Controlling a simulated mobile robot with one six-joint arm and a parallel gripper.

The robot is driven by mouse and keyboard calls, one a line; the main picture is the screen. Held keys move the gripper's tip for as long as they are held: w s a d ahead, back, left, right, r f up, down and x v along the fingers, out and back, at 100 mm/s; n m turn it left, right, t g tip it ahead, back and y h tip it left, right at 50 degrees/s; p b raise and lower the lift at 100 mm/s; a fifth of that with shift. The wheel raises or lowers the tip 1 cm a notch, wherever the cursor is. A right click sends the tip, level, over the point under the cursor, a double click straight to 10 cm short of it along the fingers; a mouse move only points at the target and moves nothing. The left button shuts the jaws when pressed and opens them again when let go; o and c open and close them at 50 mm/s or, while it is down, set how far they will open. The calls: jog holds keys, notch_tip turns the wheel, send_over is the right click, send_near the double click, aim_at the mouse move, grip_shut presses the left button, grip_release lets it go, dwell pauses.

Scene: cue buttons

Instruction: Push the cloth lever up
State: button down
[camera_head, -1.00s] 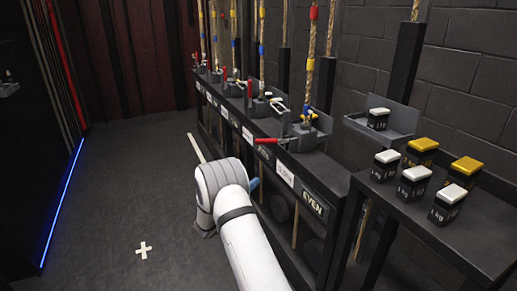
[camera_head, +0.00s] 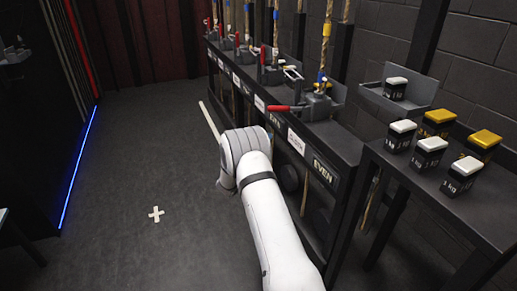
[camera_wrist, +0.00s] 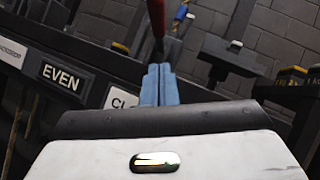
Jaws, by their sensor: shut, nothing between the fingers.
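The lever with a red handle (camera_head: 283,108) is on the nearest rope unit of the rack, its handle sticking out roughly level toward the aisle. A white label (camera_head: 296,142) is below it. In the wrist view the label (camera_wrist: 120,98) reads "CL", the rest hidden by my gripper. My gripper (camera_wrist: 158,72) shows there as two blue fingers pressed together, empty. The red handle (camera_wrist: 157,18) appears just beyond and above the fingertips; I cannot tell whether they touch. In the head view my white arm hides most of the gripper, left of and below the handle.
An "EVEN" sign (camera_head: 325,170) is on the rack front. Other levers, such as a red upright one (camera_head: 263,56), stand farther along. A table at right holds several weights, one with a yellow top (camera_head: 484,139). The floor (camera_head: 110,170) at left is clear.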

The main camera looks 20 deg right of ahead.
aim_at(287, 109)
jog(key=w+d+r+b, duration=0.2)
jog(key=w+d+r, duration=0.1)
jog(key=d+r, duration=0.1)
jog(key=shift+w+r, duration=0.2)
jog(key=shift+r, duration=0.6)
